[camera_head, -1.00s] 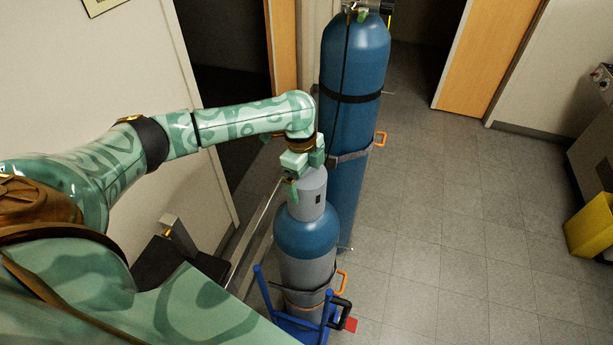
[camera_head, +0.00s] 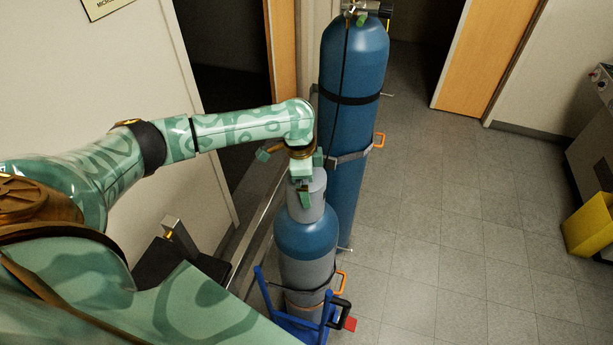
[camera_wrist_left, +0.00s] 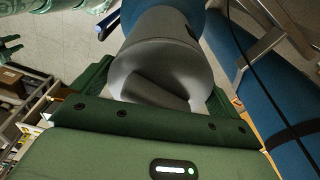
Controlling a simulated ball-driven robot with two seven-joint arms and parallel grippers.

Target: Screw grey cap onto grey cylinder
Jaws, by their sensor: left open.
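The grey cap (camera_head: 306,211) sits on top of the grey cylinder (camera_head: 305,277), which has a blue shoulder and stands upright. I cannot tell how far the cap is threaded. My left gripper (camera_head: 305,187) is above the cap, pointing down, with one finger hanging in front of the cap's top. In the left wrist view the cap (camera_wrist_left: 160,55) lies between the two dark green fingers of the left gripper (camera_wrist_left: 153,97), its rounded top facing the palm. The left gripper is open around the cap's top. My right gripper is not seen.
A wall and doorway are at left. Grey floor (camera_head: 450,220) is clear at right, up to a yellow bin (camera_head: 590,225).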

